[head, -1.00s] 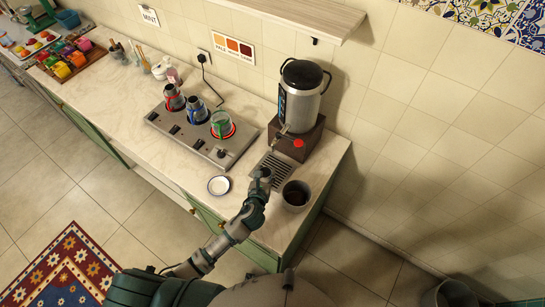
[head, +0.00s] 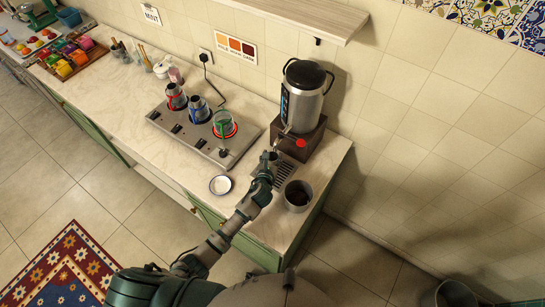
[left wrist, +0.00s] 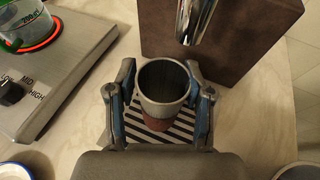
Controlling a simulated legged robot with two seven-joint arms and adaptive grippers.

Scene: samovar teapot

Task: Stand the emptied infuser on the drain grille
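The infuser (left wrist: 164,98) is a small grey metal cup with a dark hollow and a reddish-brown lower part. In the left wrist view it is upright, mouth facing me. My left gripper (left wrist: 161,72) has its fingers on both sides of it, close against its upper wall, and appears shut on it. The striped drain grille (left wrist: 184,129) lies directly below. I cannot tell whether the infuser's bottom touches it. In the head view, my left gripper (head: 270,157) is over the left part of the grille (head: 285,172), hiding some of it. My right gripper is out of view.
The samovar (head: 304,95) stands behind the grille on a brown base, its spout close above. A grey pot with dark contents (head: 298,195) is right of the grille. A white saucer (head: 220,185) and a hotplate panel (head: 205,138) with several vessels are left.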

